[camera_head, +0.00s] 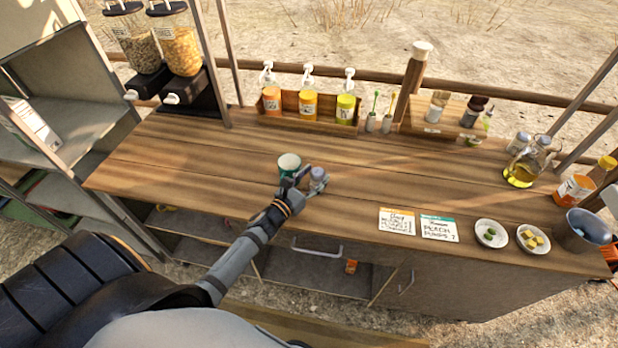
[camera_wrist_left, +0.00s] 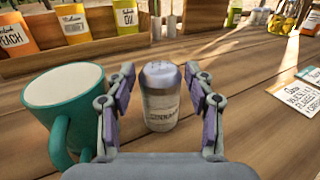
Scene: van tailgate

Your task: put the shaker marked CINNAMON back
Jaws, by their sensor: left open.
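The shaker marked CINNAMON (camera_wrist_left: 160,97) stands upright on the wooden counter, with a grey-lilac cap and a pale label. In the head view my left gripper (camera_head: 303,176) reaches in over the counter's front part. My right gripper is not in view.
A wooden rack (camera_head: 430,128) with several shakers stands at the back right. A pump-bottle box (camera_head: 290,118) is at the back middle. Two cards (camera_head: 438,229) and small dishes (camera_head: 491,240) lie at the front right. The counter's left part is clear.

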